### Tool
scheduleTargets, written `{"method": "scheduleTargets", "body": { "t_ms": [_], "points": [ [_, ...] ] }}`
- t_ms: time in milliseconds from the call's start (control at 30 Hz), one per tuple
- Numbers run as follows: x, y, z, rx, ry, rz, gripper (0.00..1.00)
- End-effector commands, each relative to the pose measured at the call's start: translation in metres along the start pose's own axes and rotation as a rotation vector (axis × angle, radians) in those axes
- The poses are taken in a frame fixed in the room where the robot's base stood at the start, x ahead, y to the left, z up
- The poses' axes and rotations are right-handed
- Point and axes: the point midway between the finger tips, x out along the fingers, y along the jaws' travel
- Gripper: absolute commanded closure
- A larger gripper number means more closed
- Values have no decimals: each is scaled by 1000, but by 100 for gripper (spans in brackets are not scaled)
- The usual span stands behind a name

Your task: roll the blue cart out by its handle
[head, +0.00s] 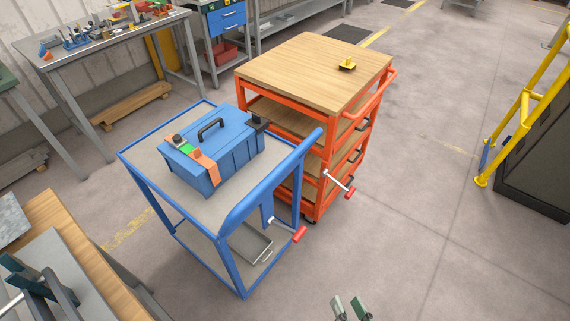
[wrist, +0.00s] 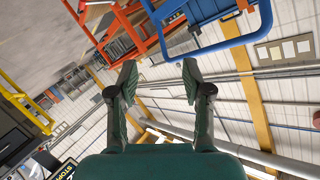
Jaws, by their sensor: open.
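The blue cart (head: 170,227) stands left of centre in the head view, with a thick blue handle (head: 270,182) along its right side. A blue toolbox (head: 213,150) with a black handle sits on its top tray. A red-tipped lever (head: 299,234) sticks out below the handle. My gripper (head: 351,308) shows at the bottom edge of the head view, apart from the cart and in front of it to the right. In the wrist view my gripper (wrist: 160,80) is open and empty, and the blue cart's handle (wrist: 222,39) shows beyond the fingers at the upper right.
An orange cart (head: 316,190) with a wooden top (head: 310,65) stands close behind the blue cart. A wooden-edged bench (head: 75,240) is at the lower left. Yellow rails (head: 525,95) and a dark cabinet (head: 535,165) stand at the right. The floor (head: 425,190) between is clear.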

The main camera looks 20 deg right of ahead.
Motion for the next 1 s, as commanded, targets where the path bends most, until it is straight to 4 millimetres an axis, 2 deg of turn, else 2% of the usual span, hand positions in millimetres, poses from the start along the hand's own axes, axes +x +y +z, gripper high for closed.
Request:
{"method": "scheduleTargets", "body": {
  "t_ms": [33, 200, 367, 600, 800, 1000],
  "points": [
    [18, -3, -6, 56, 7, -8, 50],
    [66, -15, -22, 251, -4, -35, 50],
    [109, -30, -43, 426, -25, -70, 50],
    [167, -61, -86, 665, -77, -136, 50],
    [199, -87, -122, 815, -133, -184, 50],
    [212, -100, -141, 885, -167, -206, 50]
  ]
}}
